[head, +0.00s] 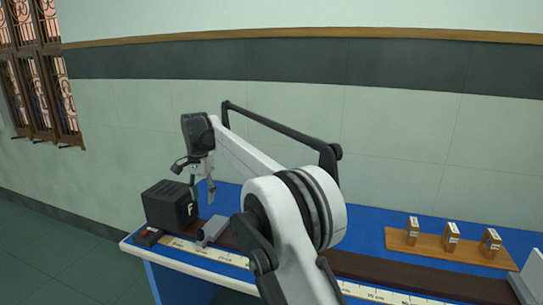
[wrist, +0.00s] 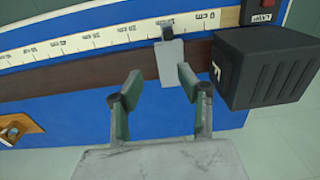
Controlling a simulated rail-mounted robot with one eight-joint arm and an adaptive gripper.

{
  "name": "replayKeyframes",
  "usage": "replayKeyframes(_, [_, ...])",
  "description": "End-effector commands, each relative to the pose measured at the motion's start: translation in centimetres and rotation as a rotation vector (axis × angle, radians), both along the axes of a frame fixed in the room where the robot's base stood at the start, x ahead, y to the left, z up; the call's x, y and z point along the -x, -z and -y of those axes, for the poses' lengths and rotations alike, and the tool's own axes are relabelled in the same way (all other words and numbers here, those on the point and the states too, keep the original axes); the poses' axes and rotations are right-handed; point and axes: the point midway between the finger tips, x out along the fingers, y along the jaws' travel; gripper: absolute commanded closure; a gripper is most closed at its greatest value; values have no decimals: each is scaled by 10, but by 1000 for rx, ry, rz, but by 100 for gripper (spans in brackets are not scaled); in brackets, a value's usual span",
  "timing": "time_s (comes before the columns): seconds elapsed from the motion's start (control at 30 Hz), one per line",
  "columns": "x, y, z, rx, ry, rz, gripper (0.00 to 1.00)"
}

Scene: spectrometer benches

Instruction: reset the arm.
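My gripper (head: 201,181) hangs above the left end of the blue bench (head: 225,195) in the head view, beside a black box marked F (head: 170,205). In the wrist view my gripper (wrist: 158,82) has its two fingers spread apart, with nothing between them. A small grey plate on a slider (wrist: 171,63) stands on the dark rail beyond the fingertips. The black box (wrist: 263,68) is to the right of the fingers. My arm reaches across the head view and hides the middle of the bench.
A wooden tray (head: 400,243) with labelled blocks stands on the bench's right side. A dark rail (head: 400,271) and a ruled scale (head: 215,256) run along the front. A small box with a red top (head: 148,237) sits at the left corner. The air above the bench is clear.

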Motion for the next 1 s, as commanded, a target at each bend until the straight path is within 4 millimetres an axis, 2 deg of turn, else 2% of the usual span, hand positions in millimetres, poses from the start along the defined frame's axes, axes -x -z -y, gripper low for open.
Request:
replayKeyframes(0.03, [1,-14,15,-5,-3,11,64])
replayKeyframes(0.2, [7,-52,62,-24,-24,53,64])
replayKeyframes(0.47, [31,-100,136,-45,-56,123,64])
replayKeyframes(0.7, [69,-132,202,-52,-85,190,64])
replayKeyframes(1.0, [132,-152,280,-49,-121,275,64])
